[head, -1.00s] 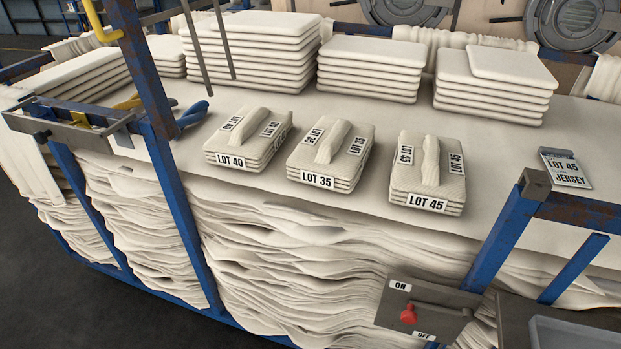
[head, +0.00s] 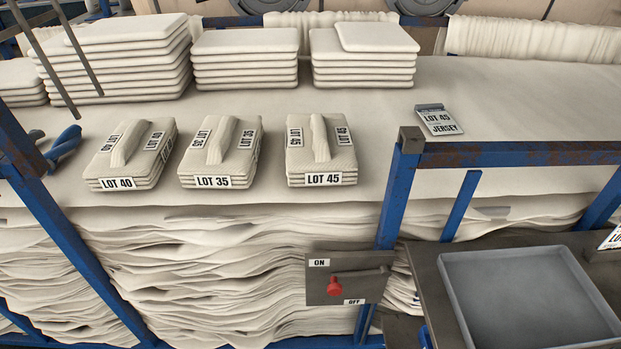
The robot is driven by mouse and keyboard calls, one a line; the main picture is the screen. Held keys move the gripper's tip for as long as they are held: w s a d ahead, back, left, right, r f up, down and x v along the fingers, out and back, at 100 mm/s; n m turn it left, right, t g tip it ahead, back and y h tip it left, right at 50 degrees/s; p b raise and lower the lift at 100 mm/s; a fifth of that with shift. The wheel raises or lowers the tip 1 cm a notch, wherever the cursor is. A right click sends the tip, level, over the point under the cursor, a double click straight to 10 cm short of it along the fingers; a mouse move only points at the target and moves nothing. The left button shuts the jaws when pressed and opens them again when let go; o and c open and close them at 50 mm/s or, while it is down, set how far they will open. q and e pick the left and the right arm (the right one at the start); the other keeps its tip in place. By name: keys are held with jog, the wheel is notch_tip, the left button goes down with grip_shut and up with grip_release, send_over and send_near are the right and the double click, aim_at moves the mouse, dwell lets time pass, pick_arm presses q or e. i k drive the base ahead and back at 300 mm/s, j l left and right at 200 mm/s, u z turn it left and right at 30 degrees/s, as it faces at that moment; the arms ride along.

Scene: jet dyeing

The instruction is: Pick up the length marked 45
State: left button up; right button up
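The length marked LOT 45 (head: 321,150) is a folded cream cloth bundle with a raised strap-like roll on top and labels on its top and front. It lies on the cloth-covered surface, rightmost of three bundles. The length marked LOT 35 (head: 220,152) lies to its left, and the length marked LOT 40 (head: 131,154) lies farther left. Neither gripper shows in the head view.
A LOT 45 JERSEY tag (head: 439,120) lies right of the bundles. Folded cloth stacks (head: 366,57) stand behind. A blue frame (head: 397,190) rises at the front right. A switch panel (head: 347,279) and grey tray (head: 527,297) are in front. Cloth between bundles and tag is clear.

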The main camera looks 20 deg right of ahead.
aim_at(320, 150)
jog(key=k, duration=0.65)
jog(key=z, duration=1.55)
jog(key=k+j, duration=0.1)
jog(key=j, duration=0.3)
jog(key=k+j, duration=0.15)
jog(key=j, duration=0.2)
jog(key=k+j, duration=0.1)
jog(key=j, duration=0.3)
